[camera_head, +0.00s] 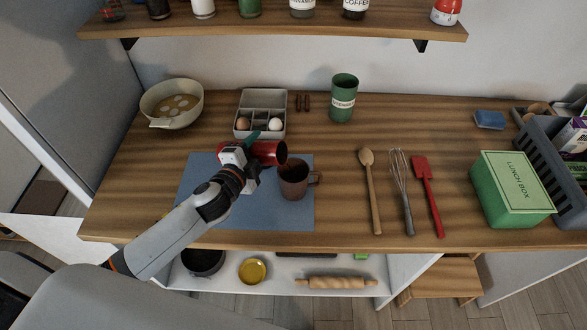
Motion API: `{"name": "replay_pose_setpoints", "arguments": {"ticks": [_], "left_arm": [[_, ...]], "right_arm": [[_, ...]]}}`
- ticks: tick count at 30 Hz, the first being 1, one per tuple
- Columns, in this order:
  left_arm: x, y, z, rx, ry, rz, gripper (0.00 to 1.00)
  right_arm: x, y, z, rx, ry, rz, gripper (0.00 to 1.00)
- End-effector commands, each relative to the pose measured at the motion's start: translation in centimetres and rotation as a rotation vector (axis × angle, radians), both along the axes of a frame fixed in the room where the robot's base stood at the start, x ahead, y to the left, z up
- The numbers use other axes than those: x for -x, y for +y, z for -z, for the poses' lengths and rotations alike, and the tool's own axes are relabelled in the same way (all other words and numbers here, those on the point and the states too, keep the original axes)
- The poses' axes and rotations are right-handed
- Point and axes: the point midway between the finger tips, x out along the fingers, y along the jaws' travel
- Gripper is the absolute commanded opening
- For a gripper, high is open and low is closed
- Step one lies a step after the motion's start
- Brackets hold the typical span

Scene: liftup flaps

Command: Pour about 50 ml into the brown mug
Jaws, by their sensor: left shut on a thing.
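The brown mug (294,181) stands upright on the blue mat (206,172), its handle to the right. My left gripper (252,155) is shut on a red cup-like container (265,150). The container is tipped far over, with its dark mouth to the right, just above and left of the mug's rim. No stream of liquid can be made out, and the levels in both vessels are too dark to tell. The gripper partly hides the container. My right gripper is not in view.
Behind the mat are a bowl (184,99), an egg box (262,109) and a green canister (343,98). A wooden spoon (371,190), whisk (403,190) and red spatula (427,195) lie to the right, before a green lunch box (512,188). A shelf (270,29) hangs above.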

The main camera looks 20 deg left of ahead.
Motion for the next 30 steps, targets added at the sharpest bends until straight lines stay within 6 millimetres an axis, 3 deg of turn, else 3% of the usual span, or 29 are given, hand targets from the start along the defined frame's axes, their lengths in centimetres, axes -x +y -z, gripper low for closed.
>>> {"name": "replay_pose_setpoints", "arguments": {"ticks": [30], "left_arm": [[-0.05, -0.15, -0.31, -0.039, -0.003, 0.0, 0.13]], "right_arm": [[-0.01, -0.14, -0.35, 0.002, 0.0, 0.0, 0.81]]}}
